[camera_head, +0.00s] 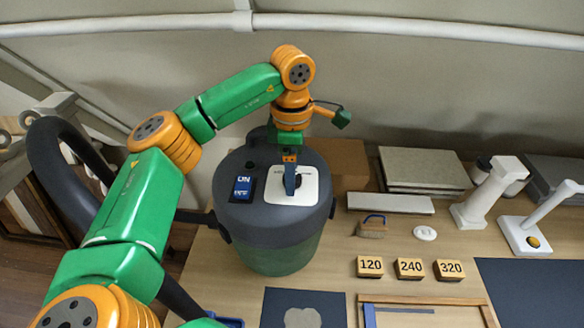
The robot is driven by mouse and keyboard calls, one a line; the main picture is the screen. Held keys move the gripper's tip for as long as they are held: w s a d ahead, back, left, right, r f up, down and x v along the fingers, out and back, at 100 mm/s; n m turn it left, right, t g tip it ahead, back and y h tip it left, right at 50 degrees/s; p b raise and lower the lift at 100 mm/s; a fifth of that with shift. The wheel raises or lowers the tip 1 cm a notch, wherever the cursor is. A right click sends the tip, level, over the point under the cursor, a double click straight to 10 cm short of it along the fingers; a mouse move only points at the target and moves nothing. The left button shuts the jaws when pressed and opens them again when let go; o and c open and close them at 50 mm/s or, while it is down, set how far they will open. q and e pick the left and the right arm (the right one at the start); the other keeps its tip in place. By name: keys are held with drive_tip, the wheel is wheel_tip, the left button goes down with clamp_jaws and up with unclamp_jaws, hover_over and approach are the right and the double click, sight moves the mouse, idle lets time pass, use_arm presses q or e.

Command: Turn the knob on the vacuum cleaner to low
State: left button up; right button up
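The vacuum cleaner (275,225) stands on the workbench, with a dark grey lid and a green tank. A white panel (308,190) lies on the lid, next to a blue label (243,187). A dark knob (298,181) shows partly at the middle of the white panel. My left gripper (290,188) points down at the knob from above, its blue fingers in front of it. They hide much of the knob and its setting. I cannot tell whether the fingers touch or grip it. My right gripper is not in view.
On the wooden workbench (400,235) to the right lie a brush (372,226), a white disc (425,233), blocks marked 120 (370,267), 240 (409,268) and 320 (448,270), and stacked slabs (424,168). A dark hose (62,165) curves at the left behind my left arm.

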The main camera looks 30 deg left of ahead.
use_arm(q)
drive_tip(key=shift+s+d+r, duration=0.15)
drive_tip(key=shift+s+d, duration=0.05)
drive_tip(key=c, duration=0.7)
clamp_jaws()
drive_tip(key=n, duration=0.4)
drive_tip(key=shift+n, duration=0.4)
drive_tip(key=n+b, duration=0.1)
drive_tip(key=n, duration=0.3)
drive_tip(key=shift+n, duration=0.3)
drive_tip(key=n, duration=0.4)
drive_tip(key=shift+r+n+b, duration=0.1)
drive_tip(key=shift+n+b, duration=0.3)
drive_tip(key=shift+n, duration=1.8)
